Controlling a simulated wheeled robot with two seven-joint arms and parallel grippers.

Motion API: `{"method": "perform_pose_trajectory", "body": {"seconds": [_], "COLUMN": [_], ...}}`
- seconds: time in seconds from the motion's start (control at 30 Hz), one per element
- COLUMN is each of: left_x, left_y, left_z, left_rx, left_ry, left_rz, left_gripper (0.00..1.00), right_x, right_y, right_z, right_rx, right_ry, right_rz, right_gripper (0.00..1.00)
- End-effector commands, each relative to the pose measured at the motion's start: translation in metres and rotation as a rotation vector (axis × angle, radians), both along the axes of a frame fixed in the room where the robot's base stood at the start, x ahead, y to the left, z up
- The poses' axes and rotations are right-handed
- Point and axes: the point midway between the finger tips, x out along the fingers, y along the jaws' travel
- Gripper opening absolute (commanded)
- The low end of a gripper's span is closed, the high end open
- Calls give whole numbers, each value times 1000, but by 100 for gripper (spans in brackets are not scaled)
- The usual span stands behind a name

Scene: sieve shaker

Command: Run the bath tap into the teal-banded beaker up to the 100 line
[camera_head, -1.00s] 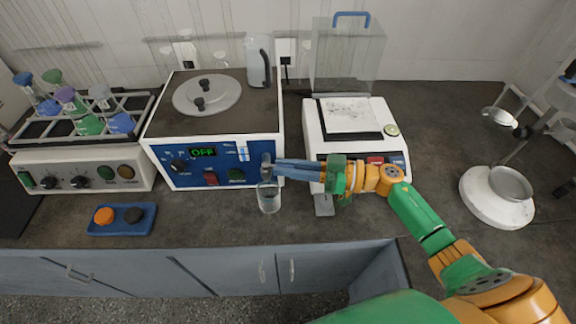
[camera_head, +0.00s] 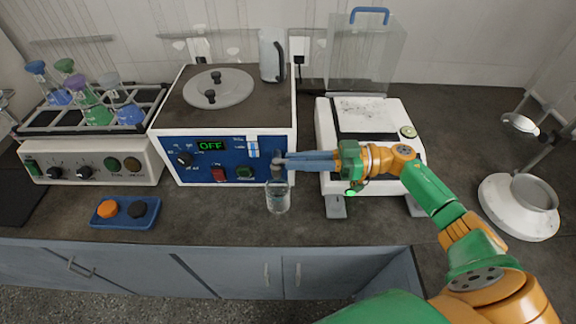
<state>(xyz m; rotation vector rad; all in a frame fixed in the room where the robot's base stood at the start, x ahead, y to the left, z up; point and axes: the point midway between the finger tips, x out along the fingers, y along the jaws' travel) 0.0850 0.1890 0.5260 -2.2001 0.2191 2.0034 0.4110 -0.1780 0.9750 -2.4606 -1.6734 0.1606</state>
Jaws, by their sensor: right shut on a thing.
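The water bath (camera_head: 225,135), a blue-fronted box with a display reading OFF, stands at the back middle. Its tap (camera_head: 277,170) sticks out at the right of the front panel. My right gripper (camera_head: 284,162) reaches in from the right and is shut on the tap's top part, which the fingers partly hide. A clear beaker (camera_head: 277,199) stands upright on the counter under the tap. It seems to hold some liquid, but its level, the lines and any teal band are too small to read. My left gripper is not in view.
A white balance (camera_head: 330,185) stands right of the tap, close under my right arm. A flask shaker (camera_head: 90,160) is at left, with a blue tray (camera_head: 148,217) holding an orange and a black piece in front. A white round stand (camera_head: 515,222) is at right.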

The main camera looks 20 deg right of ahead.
Motion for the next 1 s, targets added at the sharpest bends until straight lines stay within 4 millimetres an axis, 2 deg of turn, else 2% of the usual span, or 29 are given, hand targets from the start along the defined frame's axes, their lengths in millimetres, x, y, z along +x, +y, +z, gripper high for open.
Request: {"method": "perform_pose_trajectory", "body": {"seconds": [0.17, 0.2, 0.27, 0.3, 0.57, 0.67, 0.83, 1.0], "left_x": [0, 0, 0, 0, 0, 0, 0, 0], "left_y": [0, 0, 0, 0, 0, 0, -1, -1], "left_z": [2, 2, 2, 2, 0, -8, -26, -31], "left_rx": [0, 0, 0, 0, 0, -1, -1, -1], "left_ry": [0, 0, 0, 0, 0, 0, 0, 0], "left_rz": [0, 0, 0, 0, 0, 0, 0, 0], "left_gripper": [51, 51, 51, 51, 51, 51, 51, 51], "right_x": [0, 0, 0, 0, 0, -5, -19, -25], "right_y": [0, 0, 1, 1, 0, -13, -48, -65], "right_z": [2, 2, 2, 2, 0, -4, -5, -1], "right_rx": [1, 1, 1, 1, -1, -5, -4, 0], "right_ry": [-2, -2, -1, 0, 1, 3, 3, 1], "right_rz": [0, 0, 0, 0, 0, -1, -2, -1], "right_gripper": [0, 32, 48, 51, 51, 51, 51, 51]}}
